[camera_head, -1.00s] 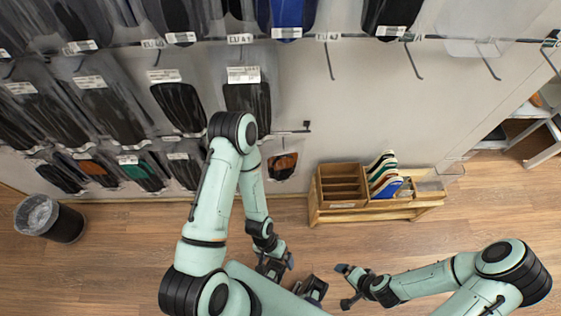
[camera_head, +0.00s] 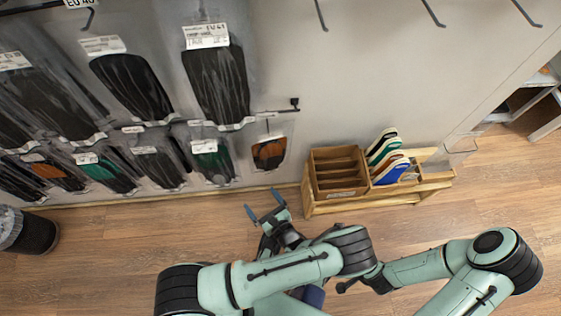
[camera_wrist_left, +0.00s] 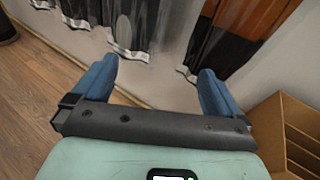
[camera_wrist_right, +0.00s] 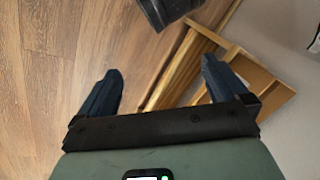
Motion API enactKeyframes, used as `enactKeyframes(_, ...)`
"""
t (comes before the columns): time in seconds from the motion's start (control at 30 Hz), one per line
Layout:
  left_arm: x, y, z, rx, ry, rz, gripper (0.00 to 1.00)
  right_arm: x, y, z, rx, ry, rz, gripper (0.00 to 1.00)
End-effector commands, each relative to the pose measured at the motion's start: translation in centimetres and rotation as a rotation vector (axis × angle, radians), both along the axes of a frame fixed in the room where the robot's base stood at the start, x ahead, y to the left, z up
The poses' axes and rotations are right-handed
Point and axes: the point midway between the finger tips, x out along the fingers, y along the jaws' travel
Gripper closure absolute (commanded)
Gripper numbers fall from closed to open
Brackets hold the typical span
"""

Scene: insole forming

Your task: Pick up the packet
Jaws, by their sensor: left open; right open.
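Several clear packets with dark insoles hang on the wall at the left. The one at the lower right end, a short packet (camera_head: 269,153) with an orange-brown and black insole, hangs on its own hook. The task does not say which packet is meant. My left gripper (camera_head: 264,205) is open and empty, below this packet and apart from it. In the left wrist view, the orange packet (camera_wrist_left: 240,35) is beyond the right finger, and black packets (camera_wrist_left: 130,25) are beyond the left finger. My right gripper (camera_wrist_right: 160,88) is open and empty; my left arm partly hides it in the head view.
A wooden rack (camera_head: 320,205) with an empty slotted box (camera_head: 336,172) and upright coloured insoles (camera_head: 388,160) stands against the wall, right of the packets. A dark bin (camera_head: 30,232) stands at the far left. The floor between is clear.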

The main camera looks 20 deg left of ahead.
Motion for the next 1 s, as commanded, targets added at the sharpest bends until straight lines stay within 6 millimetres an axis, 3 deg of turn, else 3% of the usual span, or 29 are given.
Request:
enactKeyframes(0.03, 1.6, -1.5, -0.7, 0.049, -0.033, -0.104, 0.0, -0.9, 0.6, -2.1, 0.016, 0.037, -0.002, 0.0)
enactKeyframes(0.13, 3.7, -3.7, -0.1, 0.112, -0.084, -0.234, 0.0, -1.9, 1.2, -3.5, 0.036, 0.079, -0.004, 0.0)
enactKeyframes(0.23, 4.8, -4.5, 0.3, 0.137, -0.109, -0.287, 0.0, -2.2, 1.4, -3.9, 0.043, 0.094, -0.007, 0.0)
enactKeyframes(0.6, 9.5, -0.2, 0.1, 0.138, -0.11, -0.287, 0.0, -1.0, 0.8, -4.7, 0.028, 0.062, -0.02, 0.0)
enactKeyframes(1.0, 12.5, 2.5, -0.5, 0.139, -0.109, -0.286, 0.0, 0.6, 0.0, -6.0, 0.009, 0.02, -0.037, 0.0)
